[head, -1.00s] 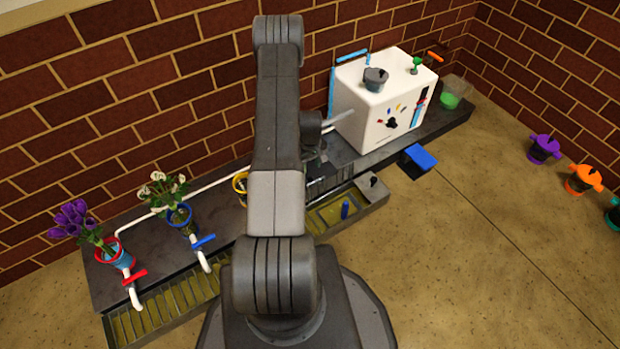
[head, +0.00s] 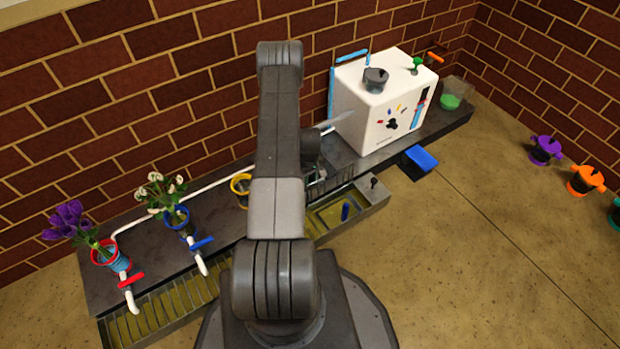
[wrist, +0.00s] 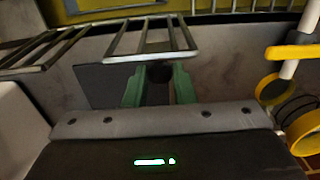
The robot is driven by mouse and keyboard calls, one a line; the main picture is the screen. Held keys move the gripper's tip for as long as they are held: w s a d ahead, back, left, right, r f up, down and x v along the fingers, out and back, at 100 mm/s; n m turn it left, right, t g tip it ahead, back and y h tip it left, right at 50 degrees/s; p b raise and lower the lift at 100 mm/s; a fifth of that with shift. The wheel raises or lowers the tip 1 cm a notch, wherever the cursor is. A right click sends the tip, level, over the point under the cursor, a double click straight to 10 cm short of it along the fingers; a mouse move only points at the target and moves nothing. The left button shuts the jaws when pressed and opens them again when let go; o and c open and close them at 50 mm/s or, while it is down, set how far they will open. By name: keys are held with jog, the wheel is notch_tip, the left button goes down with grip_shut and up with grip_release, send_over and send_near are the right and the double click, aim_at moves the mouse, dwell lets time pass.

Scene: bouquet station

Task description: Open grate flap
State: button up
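In the wrist view a metal grate flap (wrist: 150,40) with thin bars lies just beyond my fingertips. Its near edge is at or very close to them; I cannot tell whether they touch. In the head view my arm hides the gripper and most of the grate area. A few grey bars (head: 318,180) show just right of the arm, at the back of the trough (head: 372,208).
A second grate section (wrist: 40,50) lies left in the wrist view. A yellow-handled tap (wrist: 292,52) and yellow ring (wrist: 270,88) are close on the right. In the head view a white machine (head: 385,100) stands right of the arm; potted flowers (head: 105,252) stand left.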

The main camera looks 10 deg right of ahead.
grip_shut()
jog(key=shift+s+d+r+b, duration=0.15)
jog(key=shift+s+d+b, duration=0.1)
jog(key=shift+s, duration=0.4)
jog(key=shift+s+d+r+b, duration=0.15)
jog(key=shift+s+b, duration=0.1)
jog(key=shift+s, duration=0.35)
jog(key=o, duration=0.9)
grip_release()
jog(key=shift+c, duration=0.2)
jog(key=shift+r, duration=0.1)
notch_tip(320, 180, up, 14)
jog(key=p, duration=0.3)
jog(key=shift+f+p, duration=0.25)
jog(key=shift+p, duration=0.1)
